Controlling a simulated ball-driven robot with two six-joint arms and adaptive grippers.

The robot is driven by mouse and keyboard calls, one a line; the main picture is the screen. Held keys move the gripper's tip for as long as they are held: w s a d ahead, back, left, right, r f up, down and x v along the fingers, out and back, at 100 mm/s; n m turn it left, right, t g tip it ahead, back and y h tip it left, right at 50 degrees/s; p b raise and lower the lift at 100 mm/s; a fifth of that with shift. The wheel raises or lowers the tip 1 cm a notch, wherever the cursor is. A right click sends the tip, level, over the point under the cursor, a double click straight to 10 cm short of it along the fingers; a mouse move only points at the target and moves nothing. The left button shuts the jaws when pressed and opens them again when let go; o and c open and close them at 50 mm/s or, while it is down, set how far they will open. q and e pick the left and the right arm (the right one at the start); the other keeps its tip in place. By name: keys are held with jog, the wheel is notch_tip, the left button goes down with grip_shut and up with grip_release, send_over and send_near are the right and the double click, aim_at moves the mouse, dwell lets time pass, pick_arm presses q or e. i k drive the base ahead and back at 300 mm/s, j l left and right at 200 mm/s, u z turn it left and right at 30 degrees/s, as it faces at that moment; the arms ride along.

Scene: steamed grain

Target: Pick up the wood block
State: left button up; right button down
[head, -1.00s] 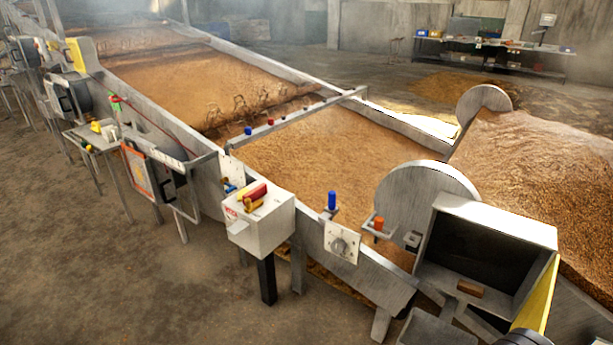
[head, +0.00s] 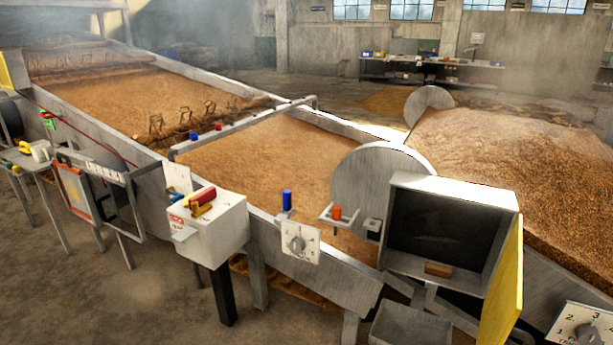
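A small brown wood block (head: 438,270) lies at the front lip of an open grey metal box (head: 450,186) at the right of the head view. The box's inside is dark, and its yellow door (head: 503,290) stands swung open on the right side. Neither of my grippers shows in the head view.
A grey tray (head: 410,327) sits below the box. A dial panel (head: 580,328) stands at the lower right. A white control box (head: 205,226) with red and yellow handles is left of centre. The long grain trough (head: 270,160) runs behind. Bare floor (head: 110,300) lies at the lower left.

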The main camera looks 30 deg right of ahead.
aim_at(430, 268)
jog(key=k+l+z, duration=0.15)
jog(key=l+z, duration=0.15)
jog(key=z, duration=0.15)
jog(key=k+l+z, duration=0.15)
jog(key=l+z, duration=0.6)
jog(key=z, duration=0.15)
jog(key=u, duration=0.15)
jog(key=i+j+z, duration=0.1)
jog(key=j, duration=0.2)
jog(key=i+j+z, duration=0.1)
jog(key=i+j, duration=0.15)
jog(key=i+j+z, duration=0.1)
jog(key=j, duration=0.3)
